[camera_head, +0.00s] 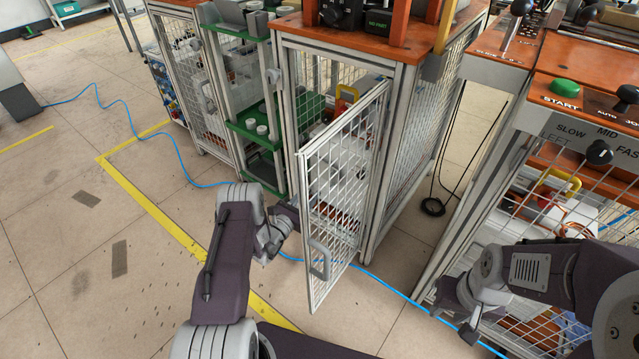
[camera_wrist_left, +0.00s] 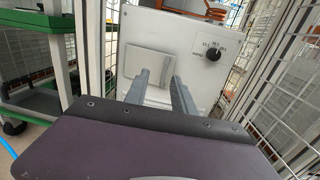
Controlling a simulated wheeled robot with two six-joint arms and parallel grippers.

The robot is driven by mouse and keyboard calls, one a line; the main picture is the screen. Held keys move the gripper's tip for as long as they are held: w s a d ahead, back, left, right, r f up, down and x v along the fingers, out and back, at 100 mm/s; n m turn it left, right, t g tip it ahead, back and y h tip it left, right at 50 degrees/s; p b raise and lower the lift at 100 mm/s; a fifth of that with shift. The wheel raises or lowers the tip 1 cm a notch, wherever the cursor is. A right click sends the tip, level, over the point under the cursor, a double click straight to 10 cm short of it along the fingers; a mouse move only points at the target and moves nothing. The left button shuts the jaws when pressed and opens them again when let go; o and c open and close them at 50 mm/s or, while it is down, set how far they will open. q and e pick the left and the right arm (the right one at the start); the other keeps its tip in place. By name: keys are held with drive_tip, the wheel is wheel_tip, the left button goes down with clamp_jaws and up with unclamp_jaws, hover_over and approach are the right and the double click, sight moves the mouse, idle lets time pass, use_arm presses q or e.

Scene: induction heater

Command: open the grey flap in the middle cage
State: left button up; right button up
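In the left wrist view, a grey flap (camera_wrist_left: 145,60) sits on the front of a white box (camera_wrist_left: 205,80) inside the middle cage (camera_head: 398,85). The flap looks flat against the box. My left gripper (camera_wrist_left: 160,80) points at the box with its two fingers apart and nothing between them. Its tips overlap the lower part of the flap in the picture; I cannot tell whether they touch it.
The mesh door stands swung out, with a handle (camera_head: 319,260), close to my left arm. A black knob (camera_wrist_left: 212,53) is on the box right of the flap. A green shelf rack (camera_head: 258,130) stands left of the cage. A blue cable (camera_head: 150,165) lies on the floor.

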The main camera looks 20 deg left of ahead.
use_arm(q)
drive_tip(key=d+f+b+x, duration=0.1)
drive_tip(key=b+x, duration=0.5)
drive_tip(key=x, duration=0.2)
drive_tip(key=shift+w+d, duration=0.2)
drive_tip(key=shift+f, duration=0.1)
clamp_jaws()
idle(1.2)
